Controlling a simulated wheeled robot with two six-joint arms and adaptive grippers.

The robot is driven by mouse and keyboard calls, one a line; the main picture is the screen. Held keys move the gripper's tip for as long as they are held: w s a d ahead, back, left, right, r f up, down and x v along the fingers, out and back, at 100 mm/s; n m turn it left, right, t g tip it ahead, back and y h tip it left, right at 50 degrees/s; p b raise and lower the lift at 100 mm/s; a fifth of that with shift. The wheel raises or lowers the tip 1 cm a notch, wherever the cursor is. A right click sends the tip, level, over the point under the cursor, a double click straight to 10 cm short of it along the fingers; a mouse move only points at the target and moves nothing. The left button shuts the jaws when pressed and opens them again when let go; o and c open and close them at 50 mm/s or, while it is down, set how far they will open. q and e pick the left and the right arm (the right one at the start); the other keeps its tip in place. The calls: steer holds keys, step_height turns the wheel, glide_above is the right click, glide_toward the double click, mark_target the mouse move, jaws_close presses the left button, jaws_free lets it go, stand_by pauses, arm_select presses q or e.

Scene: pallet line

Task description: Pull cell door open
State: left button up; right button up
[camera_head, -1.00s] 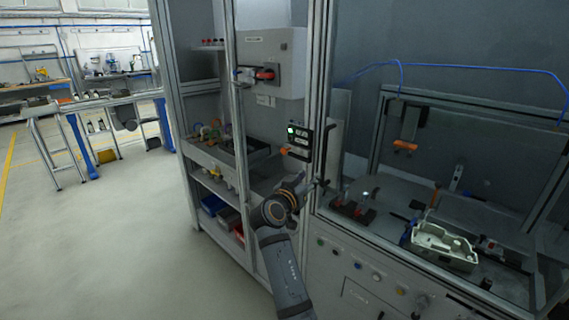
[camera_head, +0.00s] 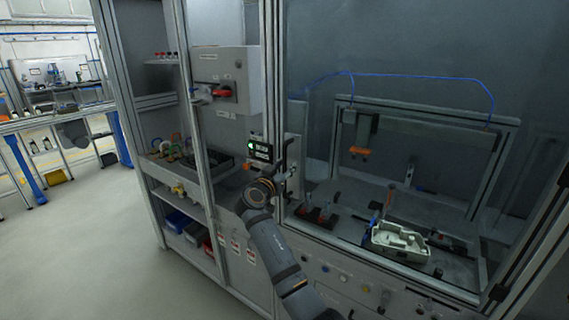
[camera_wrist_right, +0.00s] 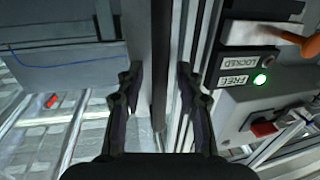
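The cell door (camera_head: 272,75) is a metal-framed clear panel on the front of the cell. Its dark vertical handle (camera_head: 284,152) is at the door's left edge and also shows in the right wrist view (camera_wrist_right: 160,55). My right gripper (camera_head: 287,177) is at the handle. In the right wrist view its two fingers (camera_wrist_right: 158,82) stand apart, one on each side of the handle bar, with gaps visible. Beside the handle, the lock panel (camera_wrist_right: 249,60) shows a lit green lamp by "FREE". I see no clear gap at the door edge. My left gripper is not in view.
A control box with a red switch (camera_head: 224,92) and shelves with bins (camera_head: 182,222) stand left of the door. Inside the cell are a pale green housing (camera_head: 400,241) and a metal frame. Open floor (camera_head: 85,240) lies to the left.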

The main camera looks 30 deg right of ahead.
steer(key=shift+c, duration=0.3)
jaws_close()
stand_by(0.5)
